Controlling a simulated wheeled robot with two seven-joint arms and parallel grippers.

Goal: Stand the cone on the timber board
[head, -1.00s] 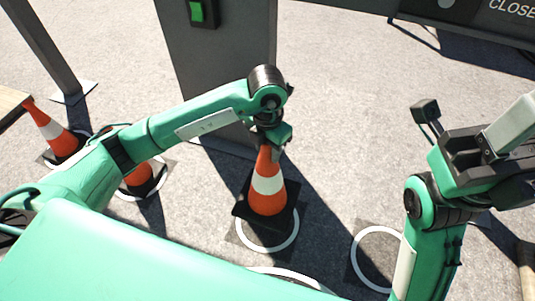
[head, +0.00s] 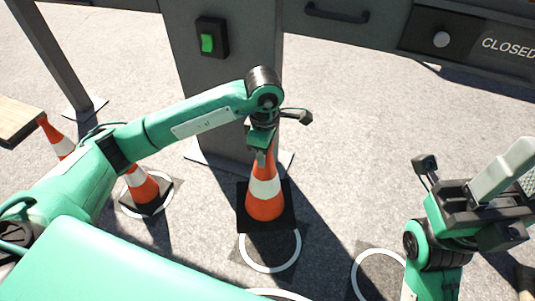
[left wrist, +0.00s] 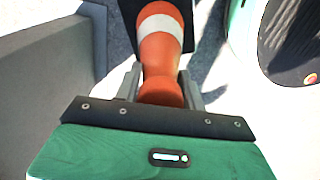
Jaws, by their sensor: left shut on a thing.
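The orange and white cone (head: 265,203) with a black square base is in the middle of the head view, upright. My left gripper (head: 262,155) is shut on its top from above. In the left wrist view the cone (left wrist: 160,55) sits between the two fingers. Its base overlaps the far side of a white floor ring; I cannot tell how far it is off the floor. The timber board (head: 20,118) shows at the left edge, well apart from the cone. My right gripper (head: 500,195) is at the right, away from the cone; its jaws are unclear.
Two more cones, one behind my left arm (head: 55,138) and one beside it (head: 142,185), stand at the left. A grey post with a green switch (head: 207,43) is just behind the held cone. A gate panel marked CLOSED (head: 505,48) is at the back right. Open paving lies right of the post.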

